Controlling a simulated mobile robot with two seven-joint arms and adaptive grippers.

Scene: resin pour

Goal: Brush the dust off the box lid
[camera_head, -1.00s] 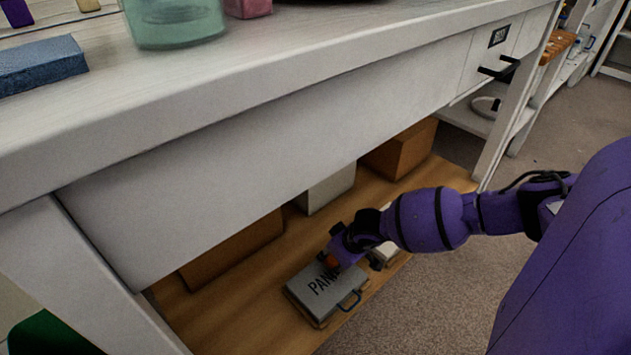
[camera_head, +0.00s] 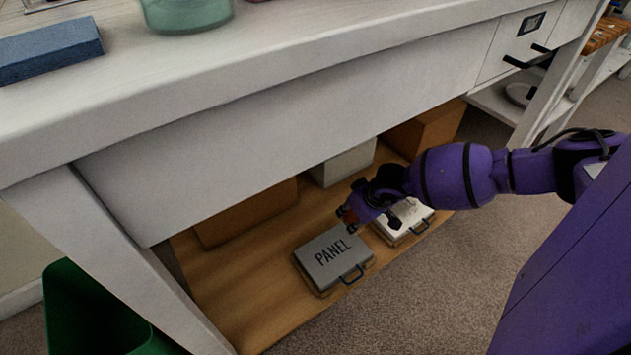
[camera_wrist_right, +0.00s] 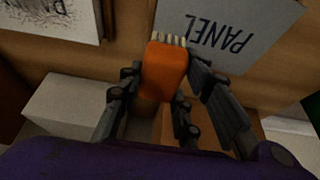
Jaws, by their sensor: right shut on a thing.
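A grey box lid marked PANEL (camera_head: 331,257), with a dark handle, lies flat on the low wooden shelf. Its lid also shows in the right wrist view (camera_wrist_right: 262,32), with no clear dust on it. My right gripper (camera_head: 347,217) is at the lid's far edge. It is shut on an orange brush (camera_wrist_right: 165,72) with pale bristles. The bristles overlap the lid's edge in the wrist view; I cannot tell if they touch it. A second, white box (camera_head: 408,222) with dark marks lies to the right, partly behind my gripper. My left gripper is out of view.
The low shelf (camera_head: 250,305) also holds brown boxes (camera_head: 250,212) (camera_head: 432,125) and a pale box (camera_head: 345,163) at the back. The worktop (camera_head: 270,50) overhangs it. A green bin (camera_head: 85,310) stands at left. The shelf's front is clear.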

